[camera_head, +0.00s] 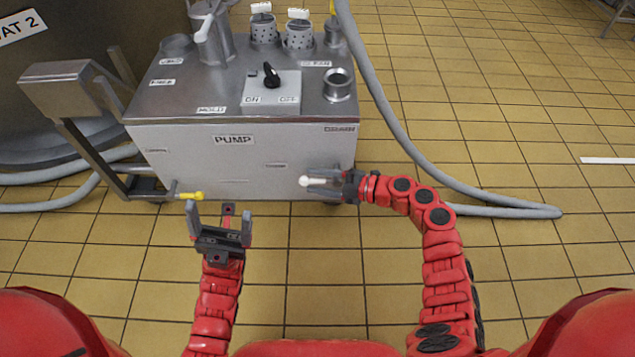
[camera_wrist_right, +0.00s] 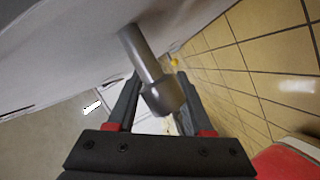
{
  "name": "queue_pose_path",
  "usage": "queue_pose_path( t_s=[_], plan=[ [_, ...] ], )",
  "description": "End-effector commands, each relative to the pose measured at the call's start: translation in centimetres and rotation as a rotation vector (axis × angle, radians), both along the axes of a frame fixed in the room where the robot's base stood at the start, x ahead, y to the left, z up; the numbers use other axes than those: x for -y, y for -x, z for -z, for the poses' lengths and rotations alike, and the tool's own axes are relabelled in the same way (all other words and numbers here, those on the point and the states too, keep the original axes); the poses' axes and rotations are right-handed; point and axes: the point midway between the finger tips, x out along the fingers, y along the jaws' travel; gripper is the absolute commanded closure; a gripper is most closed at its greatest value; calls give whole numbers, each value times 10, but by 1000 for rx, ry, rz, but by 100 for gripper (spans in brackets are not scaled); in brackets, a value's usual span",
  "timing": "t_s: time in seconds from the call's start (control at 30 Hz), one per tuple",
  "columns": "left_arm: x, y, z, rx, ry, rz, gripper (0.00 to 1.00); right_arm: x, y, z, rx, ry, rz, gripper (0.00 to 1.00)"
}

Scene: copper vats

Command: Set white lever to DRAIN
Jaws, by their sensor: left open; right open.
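The white lever (camera_head: 318,182) sticks out level to the left, low on the right end of the pump box's front face. My right gripper (camera_head: 312,179) points left there, with its open fingers around or close beside the lever; contact is not clear. In the right wrist view a grey metal stem with a thicker end (camera_wrist_right: 158,90) stands between the open fingers (camera_wrist_right: 155,85), and a pale part shows behind it. A DRAIN label (camera_head: 340,128) is at the box's upper right front edge. My left gripper (camera_head: 219,214) is open and empty, before the box's lower left.
The pump box (camera_head: 233,170) has a black ON/OFF knob (camera_head: 271,75) on top. A yellow lever (camera_head: 190,196) sits at its lower left, close to my left gripper. A grey hose (camera_head: 400,135) runs down the right side.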

Motion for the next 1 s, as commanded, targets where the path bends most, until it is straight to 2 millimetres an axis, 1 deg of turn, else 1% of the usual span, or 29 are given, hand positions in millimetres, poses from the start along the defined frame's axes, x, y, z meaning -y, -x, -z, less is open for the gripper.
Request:
queue_pose_path(
  t_s=[0.23, 0.27, 0.4, 0.47, 0.5, 0.53, 1.0],
  plan=[
    [0, 0, -1, 4, 3, 1, 20, -1, 0, 0, -1, 0, 1, 49],
    [0, 0, -1, 4, 3, 1, 20, -1, 0, 0, -1, 0, 1, 53],
    [0, 0, -1, 4, 3, 0, 20, 0, 0, 0, 0, 1, 1, 78],
    [0, 0, -1, 4, 3, 0, 20, 0, 0, 0, -1, 0, 1, 89],
    [0, 0, -1, 4, 3, 0, 20, 0, 0, 0, -1, 0, 1, 96],
    [0, 0, -1, 4, 3, 0, 20, 0, 0, 0, -1, 0, 1, 100],
    [0, 0, -1, 3, 3, 0, 20, 0, 0, 1, -1, 0, 1, 100]
  ],
)
